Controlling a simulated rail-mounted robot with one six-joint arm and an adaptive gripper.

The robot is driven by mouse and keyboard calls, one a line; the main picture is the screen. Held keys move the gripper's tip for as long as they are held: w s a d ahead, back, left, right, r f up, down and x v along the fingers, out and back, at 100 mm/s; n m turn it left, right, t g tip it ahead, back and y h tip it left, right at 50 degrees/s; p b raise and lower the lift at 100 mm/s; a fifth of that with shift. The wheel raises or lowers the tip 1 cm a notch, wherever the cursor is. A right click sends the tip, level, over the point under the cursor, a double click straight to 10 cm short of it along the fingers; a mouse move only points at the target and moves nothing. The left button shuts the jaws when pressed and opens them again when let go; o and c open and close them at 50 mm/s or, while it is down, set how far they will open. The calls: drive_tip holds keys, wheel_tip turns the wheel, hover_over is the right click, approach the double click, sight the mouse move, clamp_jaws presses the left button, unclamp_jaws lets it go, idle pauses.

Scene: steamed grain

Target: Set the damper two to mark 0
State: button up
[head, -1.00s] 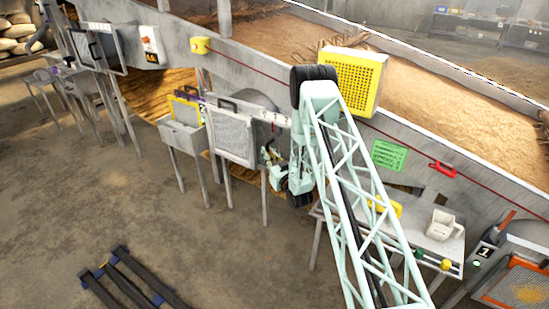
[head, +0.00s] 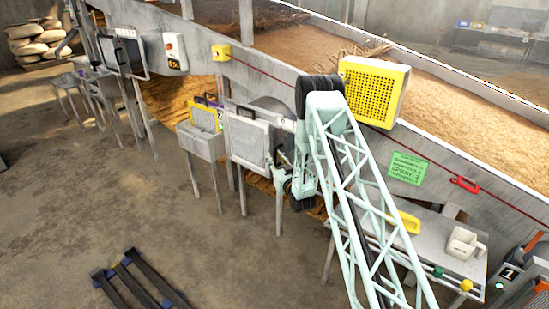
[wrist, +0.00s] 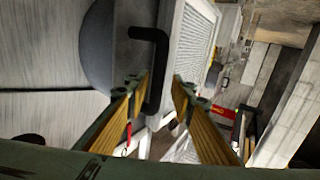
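The damper two (head: 248,140) looks to be the pale flat panel in the middle of the head view, beside a partly hidden "2" sign (head: 220,116). My gripper (head: 280,172) is at the panel's right side. In the wrist view my gripper (wrist: 157,82) is open, its yellow-padded fingers spread. A black bar handle (wrist: 162,60) on a pale framed panel (wrist: 190,50) lies between the fingertips in the picture, nearer the left one. I cannot tell whether they touch. The mark scale is not readable.
A yellow grille box (head: 373,92) sits on the wall behind my arm. Dark slats (head: 138,285) lie on the open floor.

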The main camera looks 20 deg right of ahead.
drive_tip(key=shift+s, duration=0.1)
drive_tip(key=shift+s+d+f, duration=0.1)
drive_tip(key=shift+s, duration=0.6)
drive_tip(key=s, duration=1)
drive_tip(key=shift+s+a, duration=0.25)
